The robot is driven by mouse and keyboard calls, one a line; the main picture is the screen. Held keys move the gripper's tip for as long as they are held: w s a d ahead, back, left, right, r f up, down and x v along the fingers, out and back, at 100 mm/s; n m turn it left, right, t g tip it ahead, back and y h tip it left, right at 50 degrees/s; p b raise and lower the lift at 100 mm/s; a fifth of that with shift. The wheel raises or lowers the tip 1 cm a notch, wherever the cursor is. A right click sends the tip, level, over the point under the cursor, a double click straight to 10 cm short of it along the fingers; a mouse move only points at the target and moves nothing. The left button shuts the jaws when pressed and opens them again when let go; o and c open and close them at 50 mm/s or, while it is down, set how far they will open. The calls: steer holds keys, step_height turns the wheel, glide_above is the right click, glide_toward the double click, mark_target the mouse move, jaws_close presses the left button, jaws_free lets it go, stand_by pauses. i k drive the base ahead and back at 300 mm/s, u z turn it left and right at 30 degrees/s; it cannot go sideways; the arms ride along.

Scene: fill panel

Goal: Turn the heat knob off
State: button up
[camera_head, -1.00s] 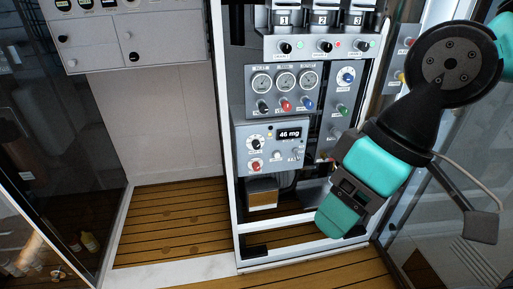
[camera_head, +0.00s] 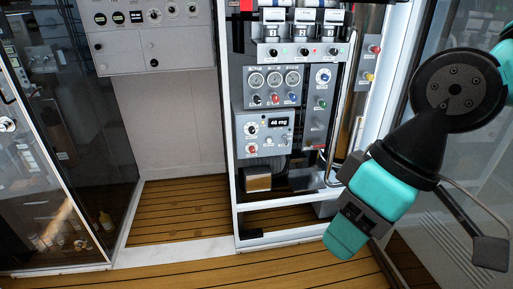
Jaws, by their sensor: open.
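The fill panel stands in a white-framed rack in the middle of the view. Its lower unit (camera_head: 277,123) has a lit display reading about 46 mg. On that unit are a white dial with a dark knob (camera_head: 251,129) and a red knob (camera_head: 252,148) below it. The labels are too small to read, so I cannot tell which knob is the heat knob. My gripper (camera_head: 347,238), with teal fingers, is at the lower right, in front of and apart from the panel. It is open and holds nothing visible.
Above the lower unit are several round gauges (camera_head: 273,79) with coloured knobs below. A grey side strip (camera_head: 322,101) carries a blue-centred dial and a green knob. A white frame post (camera_head: 230,140) edges the rack. Glass doors stand at both sides. The wooden floor (camera_head: 180,210) is clear at left.

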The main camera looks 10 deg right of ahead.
mark_target(252, 130)
steer(key=z, duration=0.25)
steer(key=k, duration=0.25)
steer(key=u, duration=1.4)
steer(key=i, duration=1.5)
steer(key=z, duration=0.85)
steer(key=i, duration=0.4)
steer(key=z, duration=0.3)
